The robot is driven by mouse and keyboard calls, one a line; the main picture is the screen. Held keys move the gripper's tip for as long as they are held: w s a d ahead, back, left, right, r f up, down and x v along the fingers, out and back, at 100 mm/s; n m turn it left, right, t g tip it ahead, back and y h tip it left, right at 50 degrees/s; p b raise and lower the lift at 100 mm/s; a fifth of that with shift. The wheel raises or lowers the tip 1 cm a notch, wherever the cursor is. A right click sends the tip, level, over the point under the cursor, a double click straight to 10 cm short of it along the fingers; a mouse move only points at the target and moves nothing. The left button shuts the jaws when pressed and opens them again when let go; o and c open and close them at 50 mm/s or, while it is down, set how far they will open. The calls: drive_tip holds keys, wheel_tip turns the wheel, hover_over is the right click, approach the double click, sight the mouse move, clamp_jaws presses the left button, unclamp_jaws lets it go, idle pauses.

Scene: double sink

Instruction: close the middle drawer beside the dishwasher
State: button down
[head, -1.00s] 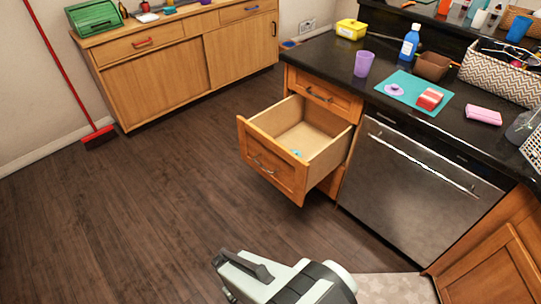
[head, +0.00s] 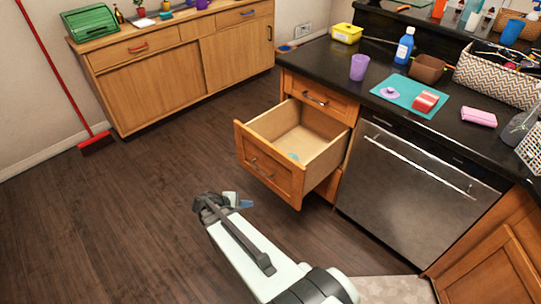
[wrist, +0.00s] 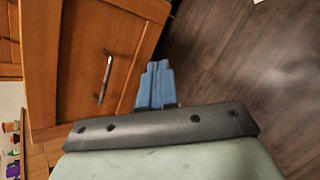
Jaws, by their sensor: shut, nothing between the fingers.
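The middle drawer (head: 268,168) is pulled well out of the wooden cabinet left of the dishwasher (head: 412,190). A small light-blue item lies inside it. My gripper (head: 246,205) is in front of and below the drawer front, apart from it in the head view. In the wrist view the blue fingers of my gripper (wrist: 156,84) are together and empty, beside the wooden drawer front (wrist: 82,62) with its metal handle (wrist: 105,78). The gap between the fingertips and the front is hard to judge.
The top drawer (head: 318,97) above is shut. The dark counter (head: 450,125) holds a purple cup (head: 359,67), a blue bottle (head: 404,45) and a woven basket (head: 500,80). The floor (head: 120,220) to the left is clear. A red broom (head: 96,142) leans at the far left.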

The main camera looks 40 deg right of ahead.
sight(276, 151)
drive_tip(key=w+d+r+n+t+h, duration=0.1)
drive_tip(key=w+d+r+n+h, duration=0.1)
drive_tip(key=r+n, duration=0.3)
drive_tip(key=w+d+r+n+t+h, duration=0.1)
drive_tip(key=w+d+r+n+h, duration=0.1)
drive_tip(key=r+n+h, duration=0.3)
drive_tip(key=shift+w+d+r+n, duration=0.3)
drive_tip(key=shift+w+r+n, duration=0.35)
drive_tip(key=shift+n, duration=0.45)
drive_tip(key=d, duration=1.3)
drive_tip(key=shift+d+f, duration=0.1)
drive_tip(key=shift+d, duration=0.3)
drive_tip(key=d, duration=3.1)
drive_tip(key=shift+d, duration=0.1)
